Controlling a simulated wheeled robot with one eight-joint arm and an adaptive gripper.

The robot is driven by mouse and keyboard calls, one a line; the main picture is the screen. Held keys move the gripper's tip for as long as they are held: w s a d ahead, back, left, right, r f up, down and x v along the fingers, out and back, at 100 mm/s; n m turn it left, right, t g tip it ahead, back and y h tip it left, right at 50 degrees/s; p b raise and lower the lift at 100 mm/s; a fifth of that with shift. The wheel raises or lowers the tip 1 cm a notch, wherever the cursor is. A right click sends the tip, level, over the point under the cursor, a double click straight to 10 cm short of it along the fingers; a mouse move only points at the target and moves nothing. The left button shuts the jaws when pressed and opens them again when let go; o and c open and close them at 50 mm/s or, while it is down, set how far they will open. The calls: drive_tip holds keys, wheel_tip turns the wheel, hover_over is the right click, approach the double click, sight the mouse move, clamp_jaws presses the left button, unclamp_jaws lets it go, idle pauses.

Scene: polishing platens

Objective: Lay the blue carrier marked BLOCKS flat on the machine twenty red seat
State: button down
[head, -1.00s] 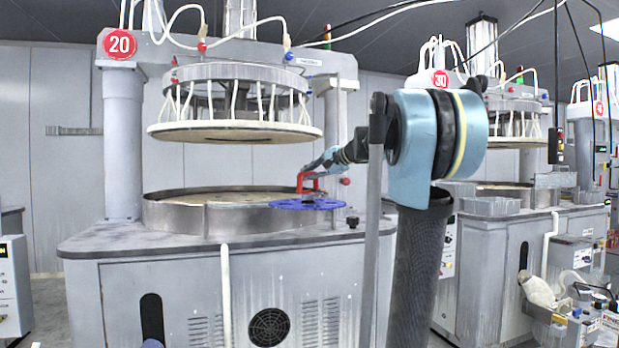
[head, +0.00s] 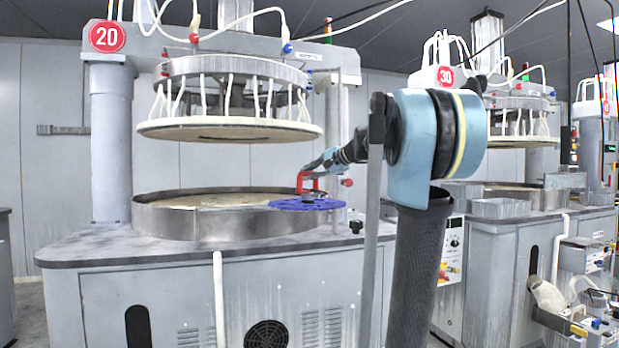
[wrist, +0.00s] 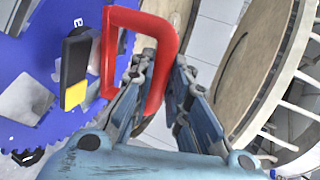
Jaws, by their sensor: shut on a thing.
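The blue carrier (head: 300,204), a thin toothed disc with openings, hangs roughly level near the right rim of machine twenty's round basin (head: 180,221). In the wrist view the carrier (wrist: 30,60) fills the left side; a small white mark shows, but I cannot read BLOCKS. My gripper (wrist: 165,95) is shut on a red handle (wrist: 128,18) above the carrier. The handle (head: 308,181) also shows in the head view. A black and yellow piece (wrist: 75,70) sits beside it. Inside the basin I see a tan surface (head: 215,199); no red seat is distinguishable.
Machine twenty's raised upper plate (head: 225,130) with white hoses hangs over the basin, leaving a gap. A grey column (head: 110,150) stands at left. Machine thirty (head: 500,250) stands at right. My own arm blocks part of the middle.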

drive_tip(key=shift+a+r, duration=0.1)
drive_tip(key=shift+a, duration=0.05)
drive_tip(key=shift+w+a, duration=4.7)
drive_tip(key=shift+w, duration=2.2)
drive_tip(key=shift+w+a, duration=4.55)
drive_tip(key=shift+w, duration=2.2)
wheel_tip(320, 180, down, 7)
drive_tip(key=w+a, duration=0.1)
drive_tip(key=w, duration=0.1)
drive_tip(key=shift+w+a+r, duration=0.15)
drive_tip(key=shift+a+r, duration=0.05)
drive_tip(key=shift+a, duration=0.05)
drive_tip(key=shift+f, duration=0.15)
drive_tip(key=c, duration=1.5)
unclamp_jaws()
drive_tip(key=shift+o, duration=0.2)
